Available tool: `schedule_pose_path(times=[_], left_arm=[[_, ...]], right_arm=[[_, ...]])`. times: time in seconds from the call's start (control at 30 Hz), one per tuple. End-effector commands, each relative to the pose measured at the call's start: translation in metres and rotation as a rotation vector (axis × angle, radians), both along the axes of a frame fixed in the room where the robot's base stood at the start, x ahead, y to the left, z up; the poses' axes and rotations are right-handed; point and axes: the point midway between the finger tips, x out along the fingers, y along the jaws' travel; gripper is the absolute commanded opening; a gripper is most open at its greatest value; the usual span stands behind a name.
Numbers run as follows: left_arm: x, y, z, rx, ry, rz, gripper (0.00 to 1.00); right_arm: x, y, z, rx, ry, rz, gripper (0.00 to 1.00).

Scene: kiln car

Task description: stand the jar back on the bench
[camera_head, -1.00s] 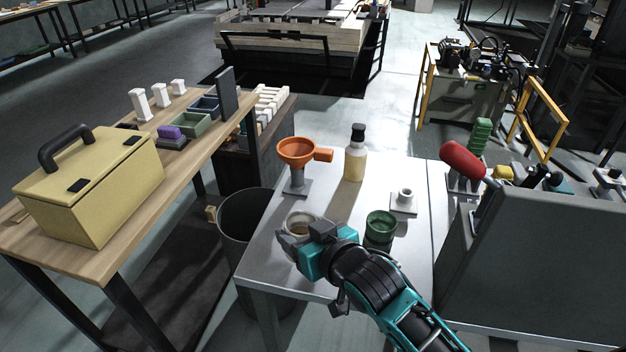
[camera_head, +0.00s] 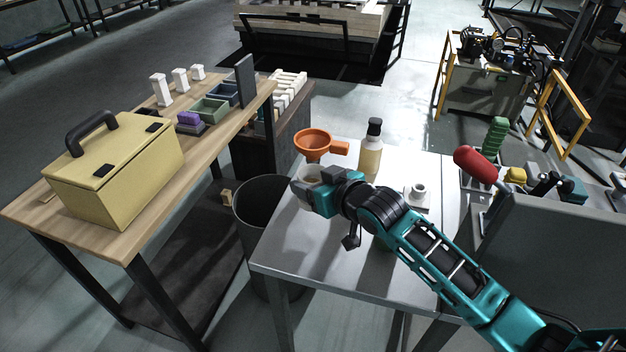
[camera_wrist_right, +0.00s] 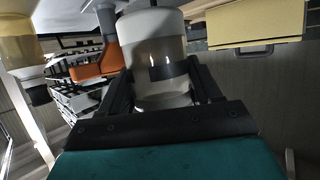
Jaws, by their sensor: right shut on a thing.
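My right gripper (camera_head: 308,190) is shut on a pale jar (camera_head: 312,173), in front of the orange funnel in the head view. In the right wrist view the jar (camera_wrist_right: 152,55) sits between the two dark fingers; it has a whitish end, a clear-looking body and a dark band. The fingers hide part of its sides and the palm hides its near end. The grey metal bench (camera_head: 325,245) lies below and around the gripper; whether the jar touches it I cannot tell. My left gripper is not in view.
The orange funnel (camera_head: 313,143) on its stand is close behind the jar. A bottle with a black cap (camera_head: 370,160) and a small white fitting (camera_head: 417,190) stand to the right. A dark bin (camera_head: 262,200) is left of the bench. The bench's front left is bare.

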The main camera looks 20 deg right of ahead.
Motion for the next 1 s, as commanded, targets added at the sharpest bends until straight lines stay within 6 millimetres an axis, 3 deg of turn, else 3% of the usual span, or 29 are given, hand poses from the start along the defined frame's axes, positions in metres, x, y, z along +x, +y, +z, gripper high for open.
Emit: schedule_pose_path(times=[0.6, 1.0], left_arm=[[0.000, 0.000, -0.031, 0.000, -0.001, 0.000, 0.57], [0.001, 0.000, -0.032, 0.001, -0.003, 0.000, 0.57]], right_arm=[[-0.001, 0.000, -0.052, 0.000, -0.001, -0.001, 0.20], [-0.001, 0.000, -0.057, 0.001, -0.002, 0.000, 0.20]])
